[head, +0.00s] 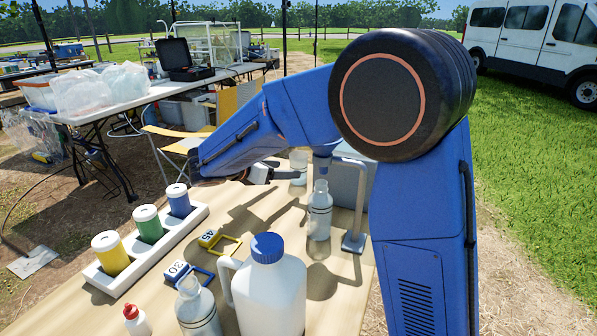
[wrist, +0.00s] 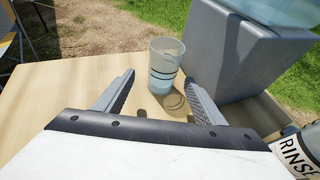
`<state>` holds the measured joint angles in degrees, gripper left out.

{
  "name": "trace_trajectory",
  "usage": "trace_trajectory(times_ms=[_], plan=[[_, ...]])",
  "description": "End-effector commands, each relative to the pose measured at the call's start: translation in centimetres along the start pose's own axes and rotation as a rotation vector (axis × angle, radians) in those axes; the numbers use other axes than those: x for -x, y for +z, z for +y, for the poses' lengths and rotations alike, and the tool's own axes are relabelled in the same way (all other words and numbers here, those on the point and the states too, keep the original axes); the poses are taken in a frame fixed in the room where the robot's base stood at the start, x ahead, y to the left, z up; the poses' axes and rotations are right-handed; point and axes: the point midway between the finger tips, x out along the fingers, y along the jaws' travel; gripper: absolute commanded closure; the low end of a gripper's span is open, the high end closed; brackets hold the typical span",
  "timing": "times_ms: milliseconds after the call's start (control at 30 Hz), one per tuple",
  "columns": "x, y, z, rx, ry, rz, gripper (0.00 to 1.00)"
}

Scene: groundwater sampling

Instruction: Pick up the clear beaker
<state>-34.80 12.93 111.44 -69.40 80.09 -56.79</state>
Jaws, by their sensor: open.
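The clear beaker (wrist: 165,66) stands upright on the wooden table, with dark bands around it and what looks like some pale liquid low inside. In the head view the beaker (head: 298,167) shows behind my arm, partly hidden. My gripper (wrist: 161,98) is open, with one finger to the left and one to the right. The beaker stands just beyond the fingertips, roughly centred between them and not gripped. In the head view my gripper (head: 258,174) is to the left of the beaker, mostly covered by my own arm.
A grey box (wrist: 232,50) stands close right of the beaker. A bottle labelled RINSE (wrist: 295,150) is at lower right. Nearer on the table are a white jug (head: 268,290), clear bottles (head: 320,212) and a white rack (head: 190,222) of coloured containers. Table left of the beaker is clear.

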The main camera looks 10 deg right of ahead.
Motion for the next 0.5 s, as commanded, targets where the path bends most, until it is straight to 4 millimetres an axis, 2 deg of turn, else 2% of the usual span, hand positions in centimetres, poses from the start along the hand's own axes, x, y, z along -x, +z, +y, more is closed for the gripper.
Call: trace_trajectory(times_ms=[100, 367, 500], plan=[[-1.5, 0.1, 0.0, 0.0, -0.001, -0.001, 0.36], [-2.7, 0.0, -0.1, 0.0, -0.001, 0.0, 0.36], [-4.1, 0.0, -0.3, 0.0, -0.001, 0.0, 0.36]])
